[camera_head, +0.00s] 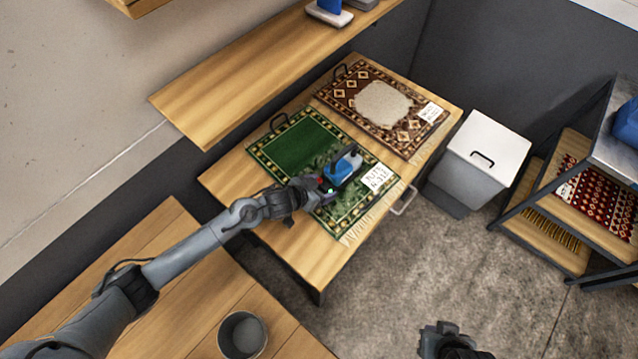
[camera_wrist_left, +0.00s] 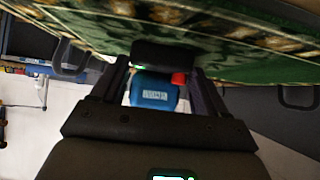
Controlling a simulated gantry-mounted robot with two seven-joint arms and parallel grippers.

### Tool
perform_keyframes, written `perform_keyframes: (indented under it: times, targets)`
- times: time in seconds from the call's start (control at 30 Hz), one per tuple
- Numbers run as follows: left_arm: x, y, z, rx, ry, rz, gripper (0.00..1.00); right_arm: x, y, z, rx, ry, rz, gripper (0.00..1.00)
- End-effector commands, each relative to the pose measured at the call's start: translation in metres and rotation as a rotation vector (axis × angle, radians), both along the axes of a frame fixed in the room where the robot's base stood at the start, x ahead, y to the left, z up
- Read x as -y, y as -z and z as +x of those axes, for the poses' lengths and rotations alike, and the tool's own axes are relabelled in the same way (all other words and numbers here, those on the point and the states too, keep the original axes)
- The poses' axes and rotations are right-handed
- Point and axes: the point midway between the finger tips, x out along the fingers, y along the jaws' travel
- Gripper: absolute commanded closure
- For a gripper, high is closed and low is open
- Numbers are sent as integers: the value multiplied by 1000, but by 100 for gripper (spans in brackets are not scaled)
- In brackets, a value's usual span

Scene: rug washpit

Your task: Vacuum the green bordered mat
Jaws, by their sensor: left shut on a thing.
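The green bordered mat (camera_head: 290,146) lies on the wooden table with a patterned edge and a pale fringe at its near right end. Its far left part is plain green; the near right part shows a darker, mottled pattern. My left gripper (camera_head: 326,187) is shut on a blue and grey handheld vacuum (camera_head: 347,164), held over the right half of the mat. In the left wrist view the fingers (camera_wrist_left: 160,85) flank the vacuum's blue body (camera_wrist_left: 153,93), close to the mat (camera_wrist_left: 235,40). Contact with the mat is unclear. My right gripper (camera_head: 447,338) shows partly at the bottom edge.
A white labelled card (camera_head: 379,178) lies on the mat's right end. A brown patterned mat (camera_head: 330,93) with a pale patch lies beyond. A white lidded bin (camera_head: 482,160) and a shelf rack (camera_head: 590,170) stand right. A grey cup (camera_head: 242,334) stands on the near table.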

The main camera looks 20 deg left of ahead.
Motion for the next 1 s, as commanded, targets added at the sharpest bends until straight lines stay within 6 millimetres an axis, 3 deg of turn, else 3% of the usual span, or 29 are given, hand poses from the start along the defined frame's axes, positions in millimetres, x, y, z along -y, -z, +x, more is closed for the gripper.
perform_keyframes:
  times: [0.07, 0.53, 0.7, 1.0]
  targets:
    - [1, -28, 1, 8, 2, -3, 75, 1, -17, 0, -1, 0, -2, 100]
    - [4, -75, 2, 6, 5, -3, 75, 1, -70, 1, 4, -5, -6, 100]
    - [4, -83, 3, 7, 6, -3, 75, 1, -79, 1, 4, -5, -6, 100]
    - [4, -82, 3, 6, 6, -3, 75, 1, -78, 0, 2, -3, -4, 100]
